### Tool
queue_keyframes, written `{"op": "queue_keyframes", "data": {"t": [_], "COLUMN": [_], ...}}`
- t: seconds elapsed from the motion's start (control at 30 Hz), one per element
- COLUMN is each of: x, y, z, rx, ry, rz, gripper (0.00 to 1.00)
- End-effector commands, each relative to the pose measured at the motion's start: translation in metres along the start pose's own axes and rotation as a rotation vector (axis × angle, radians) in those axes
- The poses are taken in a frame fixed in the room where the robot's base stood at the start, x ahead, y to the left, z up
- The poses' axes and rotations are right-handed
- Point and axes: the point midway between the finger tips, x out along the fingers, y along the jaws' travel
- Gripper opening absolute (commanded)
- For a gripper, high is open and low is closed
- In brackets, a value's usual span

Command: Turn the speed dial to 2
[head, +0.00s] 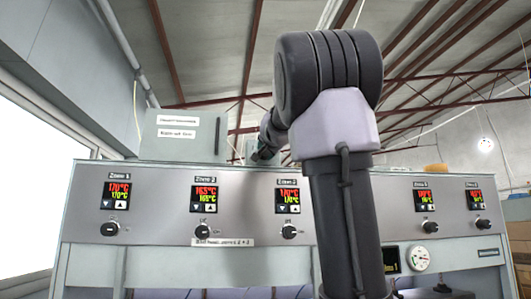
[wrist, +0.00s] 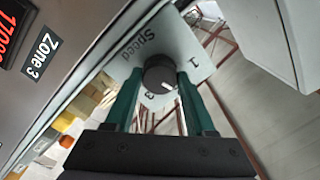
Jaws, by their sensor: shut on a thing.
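The speed dial (wrist: 157,70) is a round black knob on a light plate (wrist: 128,62) marked "Speed", with a 1 and a 3 legible beside it. A short white mark shows on the knob's lower right side, between the 1 and the 3. No 2 can be read. In the wrist view my gripper (wrist: 160,80) has its two green fingers on either side of the knob, shut on it. In the head view my gripper (head: 262,152) is small, above the panel's top edge, partly behind my arm; the dial cannot be made out there.
A wide grey control panel (head: 150,190) carries several zone displays and black knobs (head: 110,229). My arm covers part of its middle. A round gauge (head: 418,258) sits low at the right. A "Zone 3" label (wrist: 42,63) lies left of the dial in the wrist view.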

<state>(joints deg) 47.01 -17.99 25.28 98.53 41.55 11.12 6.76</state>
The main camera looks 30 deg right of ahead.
Motion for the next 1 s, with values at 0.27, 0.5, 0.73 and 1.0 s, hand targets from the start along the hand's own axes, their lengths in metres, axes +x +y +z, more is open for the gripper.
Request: {"op": "queue_keyframes", "data": {"t": [0.27, 0.5, 0.73, 1.0], "x": [0.0000, 0.0000, 0.0000, 0.0001], "y": [0.0004, 0.0002, 0.0002, 0.0003], "z": [0.0004, 0.0005, 0.0006, 0.0006], "rx": [0.163, 0.232, 0.249, 0.248], "ry": [-0.001, -0.001, -0.002, -0.002], "rz": [0.001, 0.001, 0.002, 0.002], "gripper": [0.00, 0.00, 0.00, 0.00]}}
